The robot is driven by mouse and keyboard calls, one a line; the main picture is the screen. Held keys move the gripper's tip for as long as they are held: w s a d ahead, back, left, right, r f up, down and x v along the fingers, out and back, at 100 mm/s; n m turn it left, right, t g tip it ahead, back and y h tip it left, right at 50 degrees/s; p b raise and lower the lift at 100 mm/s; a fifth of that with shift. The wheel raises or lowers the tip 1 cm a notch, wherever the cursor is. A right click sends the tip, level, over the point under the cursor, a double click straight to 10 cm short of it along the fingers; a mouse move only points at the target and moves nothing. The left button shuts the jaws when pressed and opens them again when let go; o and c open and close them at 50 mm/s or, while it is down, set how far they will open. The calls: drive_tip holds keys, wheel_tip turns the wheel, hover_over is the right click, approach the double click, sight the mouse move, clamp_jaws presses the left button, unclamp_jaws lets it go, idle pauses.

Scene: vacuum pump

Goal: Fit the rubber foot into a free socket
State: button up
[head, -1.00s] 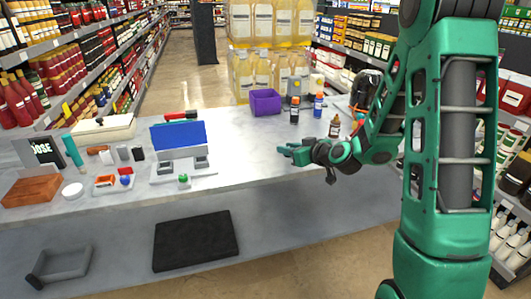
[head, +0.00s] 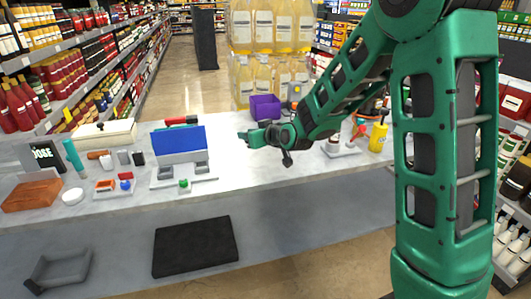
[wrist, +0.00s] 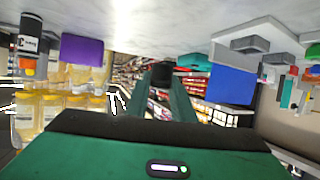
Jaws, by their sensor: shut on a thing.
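My gripper (head: 244,136) is above the middle of the white table, to the right of the blue-backed unit. In the wrist view its two green fingers (wrist: 167,98) are shut on a small black piece, which looks like the rubber foot (wrist: 163,75). The foot is too small to make out in the head view. The blue panel (head: 178,139) stands on a white base plate (head: 207,180) with grey blocks (head: 200,168). They also show in the wrist view, as a blue panel (wrist: 230,84) and a grey block (wrist: 249,44). I cannot make out socket openings.
A purple bin (head: 265,106) stands behind my gripper. A small green item (head: 184,185) is at the plate's front. A tray with a red-and-blue item (head: 125,184) lies left of it. A yellow bottle (head: 378,136) stands at right. Table between gripper and plate is clear.

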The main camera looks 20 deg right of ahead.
hover_over(267, 156)
wheel_tip(267, 156, down, 5)
drive_tip(key=shift+r, duration=0.2)
drive_tip(key=shift+f, duration=2)
drive_tip(key=o, duration=1)
drive_tip(key=shift+f, duration=0.1)
drive_tip(key=v, duration=1.2)
drive_tip(key=shift+s, duration=0.1)
